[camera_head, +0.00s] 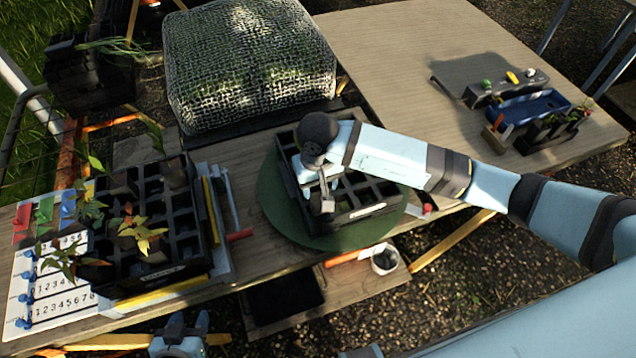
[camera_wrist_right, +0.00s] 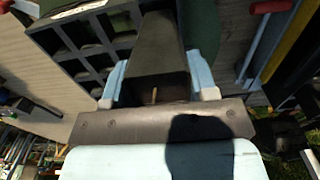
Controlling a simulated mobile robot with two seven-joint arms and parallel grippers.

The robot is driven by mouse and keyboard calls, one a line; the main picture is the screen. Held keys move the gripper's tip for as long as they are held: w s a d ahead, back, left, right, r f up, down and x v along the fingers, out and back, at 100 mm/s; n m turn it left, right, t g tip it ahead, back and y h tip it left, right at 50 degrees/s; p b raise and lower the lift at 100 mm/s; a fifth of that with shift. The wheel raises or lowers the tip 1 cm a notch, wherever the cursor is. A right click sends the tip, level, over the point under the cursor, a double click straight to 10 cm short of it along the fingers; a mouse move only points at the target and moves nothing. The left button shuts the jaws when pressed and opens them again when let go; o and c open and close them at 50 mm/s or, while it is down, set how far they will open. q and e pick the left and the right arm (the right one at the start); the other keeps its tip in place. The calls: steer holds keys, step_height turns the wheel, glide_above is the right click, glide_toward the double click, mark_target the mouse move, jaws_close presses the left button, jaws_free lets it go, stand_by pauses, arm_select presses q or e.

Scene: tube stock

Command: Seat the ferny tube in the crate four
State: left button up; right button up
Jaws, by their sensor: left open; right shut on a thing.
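My right gripper (camera_head: 322,192) is over the middle crate and shut on a dark, tapered tube (camera_wrist_right: 158,45). In the right wrist view its two pale blue fingers (camera_wrist_right: 158,88) clasp the tube's sides; no foliage shows on it, so I cannot tell whether it is the ferny one. The dark middle crate (camera_head: 352,220) has empty square cells and stands on a round green mat (camera_head: 285,215). The crate also shows in the wrist view (camera_wrist_right: 62,48), beside the tube. Its label is too small to read. My left gripper (camera_head: 180,342) is open at the bottom edge, partly cut off.
A left crate (camera_head: 160,277) holds several leafy tubes, beside a numbered white sheet (camera_head: 50,290). A mesh-covered block (camera_head: 250,70) stands behind. The right tabletop (camera_head: 400,45) is mostly clear.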

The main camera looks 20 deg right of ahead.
stand_by(0.4)
steer(key=shift+f+b, duration=4.7)
steer(key=shift+s+f+b, duration=0.1)
steer(key=shift+f+b, duration=0.25)
steer(key=shift+b, duration=0.25)
steer(key=o, duration=1.1)
steer(key=shift+c, duration=0.2)
step_height(320, 180, up, 14)
steer(key=shift+a+r+b, duration=0.1)
steer(key=shift+b, duration=0.35)
